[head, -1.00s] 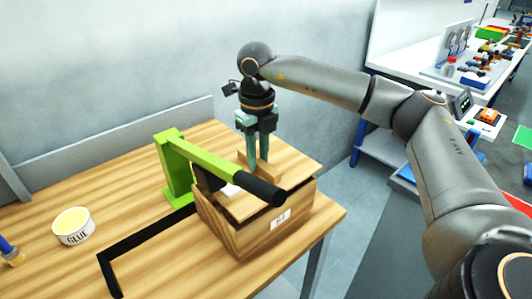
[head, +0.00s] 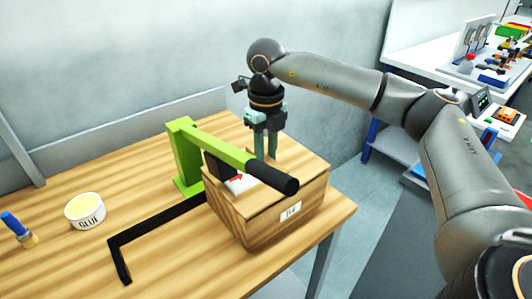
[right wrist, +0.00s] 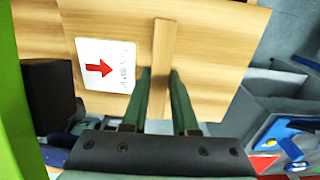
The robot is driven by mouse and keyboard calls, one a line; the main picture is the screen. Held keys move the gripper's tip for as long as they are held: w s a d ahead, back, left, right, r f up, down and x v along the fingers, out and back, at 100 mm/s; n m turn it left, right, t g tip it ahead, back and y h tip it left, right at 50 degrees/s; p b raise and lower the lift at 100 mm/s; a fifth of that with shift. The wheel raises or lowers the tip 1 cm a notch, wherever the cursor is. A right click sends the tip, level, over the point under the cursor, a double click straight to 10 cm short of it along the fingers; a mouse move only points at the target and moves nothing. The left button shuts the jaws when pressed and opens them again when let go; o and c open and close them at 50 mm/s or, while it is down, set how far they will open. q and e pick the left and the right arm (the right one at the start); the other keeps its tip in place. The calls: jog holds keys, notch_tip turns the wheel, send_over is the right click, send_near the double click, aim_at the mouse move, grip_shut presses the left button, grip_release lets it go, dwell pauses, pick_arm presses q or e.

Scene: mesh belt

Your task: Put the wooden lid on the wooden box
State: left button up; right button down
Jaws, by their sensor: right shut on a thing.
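The wooden box (head: 262,232) stands near the table's right corner, with a small white label on its front. The wooden lid (head: 305,168) lies over the box top and looks about level with its rim; no clear gap shows. In the right wrist view the lid (right wrist: 215,50) shows a wooden handle bar (right wrist: 163,50) and a white sticker with a red arrow. My right gripper (head: 266,155) points down, shut on the handle bar, one finger on each side. The clamp's arm hides part of the lid. My left gripper is not in view.
A black angled bar (head: 150,232) lies on the table left of the box. A glue tub (head: 86,212) and a blue-handled brush (head: 18,230) are farther left.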

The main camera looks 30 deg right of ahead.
jog(key=shift+f, duration=0.45)
jog(key=c, duration=0.6)
grip_release()
